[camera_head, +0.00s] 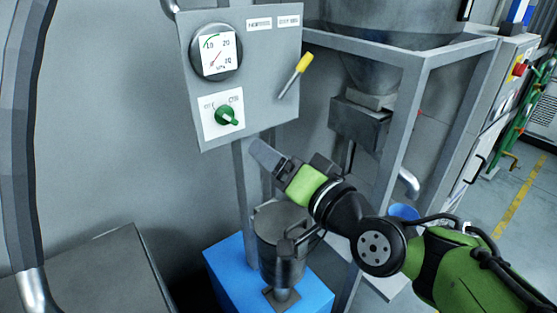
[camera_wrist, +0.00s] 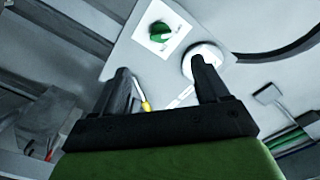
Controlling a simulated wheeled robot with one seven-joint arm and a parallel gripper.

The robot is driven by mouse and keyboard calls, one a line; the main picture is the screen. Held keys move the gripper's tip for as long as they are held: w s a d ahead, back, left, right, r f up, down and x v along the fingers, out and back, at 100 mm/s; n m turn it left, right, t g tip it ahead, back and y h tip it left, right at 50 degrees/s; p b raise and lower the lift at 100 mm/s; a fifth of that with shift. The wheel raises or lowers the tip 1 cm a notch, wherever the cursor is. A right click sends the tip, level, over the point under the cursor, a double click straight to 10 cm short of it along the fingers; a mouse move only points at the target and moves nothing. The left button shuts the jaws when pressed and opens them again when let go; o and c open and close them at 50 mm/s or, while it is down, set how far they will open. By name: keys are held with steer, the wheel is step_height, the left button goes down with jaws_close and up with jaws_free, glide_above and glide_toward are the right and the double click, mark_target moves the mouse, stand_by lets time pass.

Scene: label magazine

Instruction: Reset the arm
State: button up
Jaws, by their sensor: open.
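My gripper (camera_head: 268,160) is at the end of my green and black arm, just below the grey control panel's lower edge in the head view. In the wrist view its two black fingers (camera_wrist: 160,88) stand apart with nothing held between them. The panel (camera_head: 262,110) carries a round gauge (camera_head: 216,52), a green rotary knob (camera_head: 228,116) and a yellow-handled lever (camera_head: 295,74). The knob (camera_wrist: 158,32), the lever (camera_wrist: 147,106) and part of the gauge (camera_wrist: 205,57) also show in the wrist view. My gripper appears apart from the knob.
A grey metal vessel (camera_head: 272,243) stands on a blue block (camera_head: 228,272) below my arm. A metal frame (camera_head: 400,120) holds a large hopper (camera_head: 375,65) to the right. A blue container (camera_head: 404,212) sits behind my arm. Open floor (camera_head: 515,200) lies at the far right.

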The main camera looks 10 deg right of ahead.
steer(key=s+a+f+n+g+h, duration=0.2)
steer(key=s+f+n+g, duration=0.3)
steer(key=f, duration=0.3)
steer(key=s+d+f+g+h, duration=0.2)
steer(key=s+d+f+g, duration=0.1)
steer(key=s, duration=0.3)
steer(key=s+d+f+g+h, duration=0.2)
steer(key=s+f, duration=0.1)
steer(key=s, duration=0.2)
step_height(320, 180, up, 16)
steer(key=s+d+g+h+p, duration=0.1)
steer(key=s+p, duration=0.1)
steer(key=p, duration=1.4)
steer(key=shift+d+f+m+p, duration=0.2)
steer(key=shift+m+p, duration=0.1)
steer(key=shift+m, duration=0.1)
